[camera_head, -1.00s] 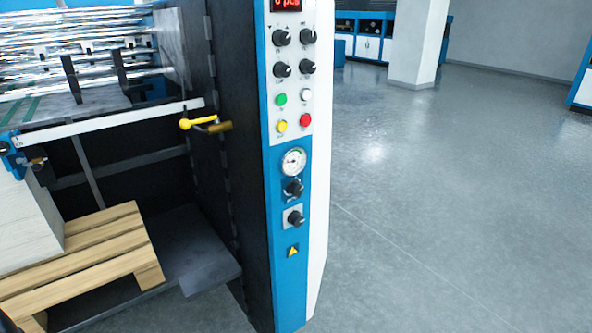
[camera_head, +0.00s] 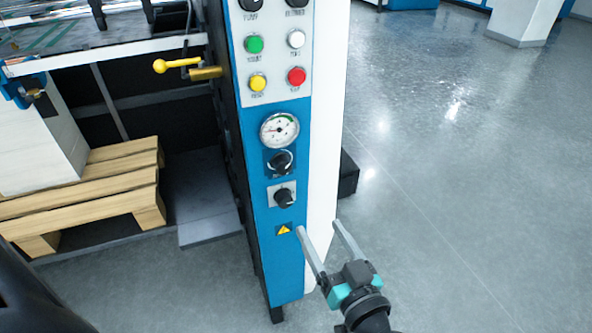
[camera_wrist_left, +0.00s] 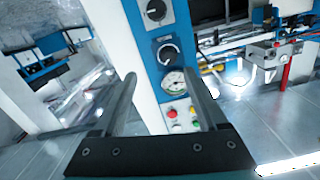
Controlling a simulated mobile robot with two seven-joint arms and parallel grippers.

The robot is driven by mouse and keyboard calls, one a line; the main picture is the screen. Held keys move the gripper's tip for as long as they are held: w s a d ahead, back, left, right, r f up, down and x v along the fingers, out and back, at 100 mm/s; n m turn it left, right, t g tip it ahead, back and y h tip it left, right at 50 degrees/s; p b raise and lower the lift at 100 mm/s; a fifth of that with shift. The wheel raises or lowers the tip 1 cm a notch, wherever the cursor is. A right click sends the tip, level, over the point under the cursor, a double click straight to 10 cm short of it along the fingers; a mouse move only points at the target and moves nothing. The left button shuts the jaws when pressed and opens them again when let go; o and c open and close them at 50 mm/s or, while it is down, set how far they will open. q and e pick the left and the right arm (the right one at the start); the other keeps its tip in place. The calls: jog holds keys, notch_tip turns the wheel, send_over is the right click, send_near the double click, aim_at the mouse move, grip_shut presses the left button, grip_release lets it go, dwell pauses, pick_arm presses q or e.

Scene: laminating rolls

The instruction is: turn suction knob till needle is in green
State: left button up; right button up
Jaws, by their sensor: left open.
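A round white gauge (camera_head: 279,130) is on the blue front of the machine column, with a green arc at its upper right. Its needle is too small to read surely. A black knob (camera_head: 281,162) is directly below it, and a second black knob (camera_head: 284,197) is lower; their labels are unreadable. My left gripper (camera_head: 318,227) is open and empty, below and right of the knobs, apart from them. In the left wrist view the gauge (camera_wrist_left: 173,82) and upper knob (camera_wrist_left: 168,55) appear upside down between and beyond the fingers (camera_wrist_left: 160,76). My right gripper is not in view.
Green (camera_head: 254,44), white (camera_head: 296,39), yellow (camera_head: 258,82) and red (camera_head: 297,76) buttons are above the gauge. A yellow-handled lever (camera_head: 175,65) sticks out to the left of the column. A wooden pallet (camera_head: 95,190) stands at left.

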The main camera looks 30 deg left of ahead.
pick_arm(q)
jog(key=r+n, duration=0.1)
jog(key=r, duration=0.1)
jog(key=p, duration=0.1)
send_near(285, 170)
jog(key=shift+n+y, duration=0.3)
jog(key=shift+y, duration=0.1)
jog(key=x, duration=0.8)
jog(key=shift+w+f, duration=0.15)
jog(key=shift+f, duration=0.05)
jog(key=shift+c, duration=0.2)
grip_shut()
